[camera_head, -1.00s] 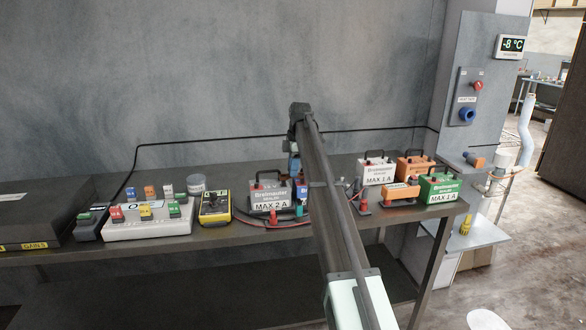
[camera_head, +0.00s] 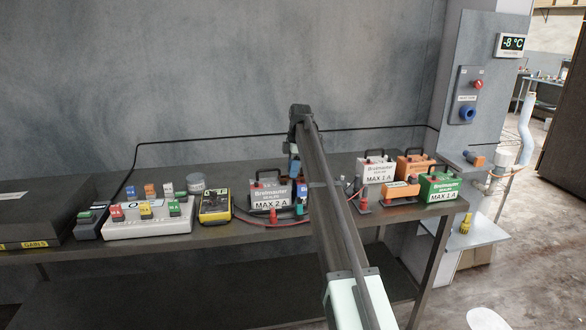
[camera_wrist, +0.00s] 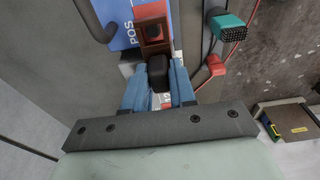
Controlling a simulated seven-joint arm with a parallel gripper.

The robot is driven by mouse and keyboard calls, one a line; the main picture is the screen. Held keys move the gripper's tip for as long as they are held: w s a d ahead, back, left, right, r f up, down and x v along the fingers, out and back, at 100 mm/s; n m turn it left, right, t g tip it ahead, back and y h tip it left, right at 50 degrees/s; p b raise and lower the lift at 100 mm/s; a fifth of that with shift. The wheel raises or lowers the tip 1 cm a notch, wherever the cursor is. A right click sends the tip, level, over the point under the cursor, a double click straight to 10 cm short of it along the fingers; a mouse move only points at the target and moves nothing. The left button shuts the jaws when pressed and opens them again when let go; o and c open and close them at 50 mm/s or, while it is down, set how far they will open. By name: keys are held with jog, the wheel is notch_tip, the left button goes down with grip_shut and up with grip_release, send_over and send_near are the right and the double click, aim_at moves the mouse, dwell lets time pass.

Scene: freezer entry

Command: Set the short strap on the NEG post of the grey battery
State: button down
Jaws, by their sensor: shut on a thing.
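My gripper (camera_wrist: 158,88) has its blue fingers closed on a small black piece (camera_wrist: 158,70); I cannot tell from its visible part whether this is the short strap. In the head view my gripper (camera_head: 294,164) is above the bench, mostly behind my arm. The wrist view shows a blue battery (camera_wrist: 122,28) marked POS and a red-brown block (camera_wrist: 151,28) just beyond the black piece; contact is unclear. In the head view, the grey battery (camera_head: 268,188), labelled MAX 2 A, stands left of my arm. Its NEG post is not readable.
A red clamp (camera_wrist: 215,65) and a teal knob (camera_wrist: 228,24) are close right of my fingers. White (camera_head: 376,170), orange (camera_head: 412,165) and green (camera_head: 438,187) batteries stand to the right. A yellow meter (camera_head: 215,205) and a block tray (camera_head: 148,228) stand left.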

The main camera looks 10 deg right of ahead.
jog(key=shift+f, duration=0.85)
jog(key=c, duration=0.8)
grip_release()
jog(key=shift+c, duration=0.2)
notch_tip(320, 180, up, 14)
jog(key=d, duration=0.1)
jog(key=shift+d+f, duration=0.15)
jog(key=shift+d, duration=0.2)
